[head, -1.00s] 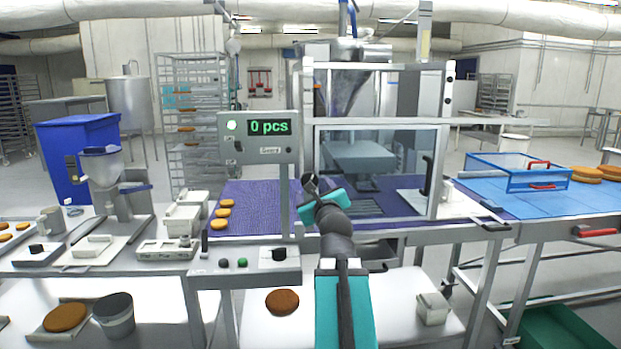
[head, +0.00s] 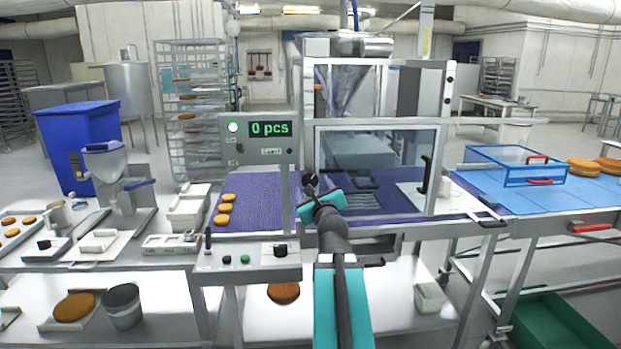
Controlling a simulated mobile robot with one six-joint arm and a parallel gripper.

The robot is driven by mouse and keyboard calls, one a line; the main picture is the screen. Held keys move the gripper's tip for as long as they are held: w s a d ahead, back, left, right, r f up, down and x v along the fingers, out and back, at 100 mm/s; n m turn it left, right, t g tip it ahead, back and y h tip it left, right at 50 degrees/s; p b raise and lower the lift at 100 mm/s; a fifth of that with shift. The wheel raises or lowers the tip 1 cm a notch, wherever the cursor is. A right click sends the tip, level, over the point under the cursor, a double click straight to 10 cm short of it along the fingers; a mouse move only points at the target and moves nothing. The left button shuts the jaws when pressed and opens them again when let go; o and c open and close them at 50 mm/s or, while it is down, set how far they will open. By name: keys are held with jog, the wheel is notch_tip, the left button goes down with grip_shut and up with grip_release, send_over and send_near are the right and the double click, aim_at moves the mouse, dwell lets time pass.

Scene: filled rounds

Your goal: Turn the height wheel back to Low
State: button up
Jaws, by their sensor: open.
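No part marked Low is readable, and I cannot tell which part is the height wheel. A black knob (head: 281,249) sits on the right of the control box (head: 250,263) at the machine's front, with a small light plate behind it. My gripper (head: 309,184) is open and held up in front of the purple belt (head: 262,192) and the machine's clear guard (head: 400,150). It stands above and right of the knob, apart from it. Its fingers are small and dark, and I see nothing between them. My forearm covers part of the machine's front.
Several orange rounds (head: 224,209) lie on the belt's left end. A small hopper device (head: 107,165) stands on the left bench. A blue-framed clear cover (head: 515,165) sits on the right belt. A round (head: 284,292) lies on the lower shelf.

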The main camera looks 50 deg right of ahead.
aim_at(310, 180)
jog(key=shift+w+d+r+p, duration=0.2)
jog(key=shift+w+d+p, duration=0.35)
jog(key=shift+p, duration=1.4)
jog(key=p, duration=0.2)
jog(key=shift+w+d+f+p, duration=0.1)
jog(key=shift+w+d+p, duration=0.1)
jog(key=shift+w+p, duration=0.2)
jog(key=shift+x, duration=1.4)
jog(key=shift+f, duration=0.15)
jog(key=c, duration=1.1)
jog(key=shift+o, duration=0.3)
